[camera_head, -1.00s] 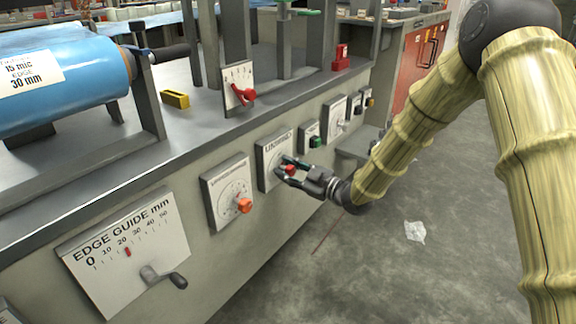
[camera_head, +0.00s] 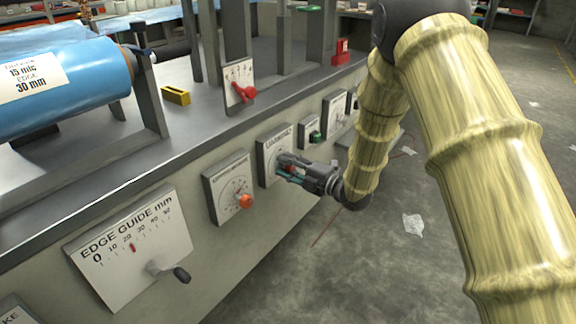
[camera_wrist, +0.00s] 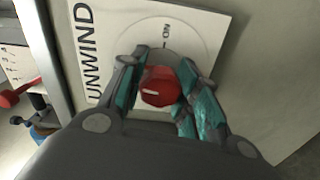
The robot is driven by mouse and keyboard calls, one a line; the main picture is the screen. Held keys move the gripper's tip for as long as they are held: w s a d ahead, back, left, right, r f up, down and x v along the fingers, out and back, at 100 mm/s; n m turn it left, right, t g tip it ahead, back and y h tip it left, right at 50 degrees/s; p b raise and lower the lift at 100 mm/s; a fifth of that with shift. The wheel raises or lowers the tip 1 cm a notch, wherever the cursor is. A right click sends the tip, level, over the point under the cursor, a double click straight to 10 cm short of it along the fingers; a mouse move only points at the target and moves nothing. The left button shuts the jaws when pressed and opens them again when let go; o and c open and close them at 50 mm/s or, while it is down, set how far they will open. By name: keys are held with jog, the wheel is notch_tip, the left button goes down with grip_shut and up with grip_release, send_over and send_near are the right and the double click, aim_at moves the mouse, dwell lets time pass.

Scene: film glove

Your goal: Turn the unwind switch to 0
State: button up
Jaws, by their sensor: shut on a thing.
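The unwind switch is a red knob (camera_wrist: 160,87) on a white plate labelled UNWIND (camera_wrist: 120,22) in the wrist view. My gripper (camera_wrist: 165,95) is shut on the knob, with a teal-padded finger on each side of it. A pale line shows on the knob's face, and part of the dial lettering is hidden behind the fingers. In the head view my gripper (camera_head: 288,168) reaches the unwind plate (camera_head: 266,160) on the machine's front, and the fingers mostly cover the knob.
Left of it are a dial plate with an orange knob (camera_head: 246,201) and the edge guide plate (camera_head: 130,245) with a protruding lever (camera_head: 181,274). A green button (camera_head: 315,136) is close on the right. Floor in front is mostly clear.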

jog(key=shift+n, duration=0.8)
jog(key=o, duration=1)
jog(key=v, duration=1.2)
jog(key=shift+f, duration=0.1)
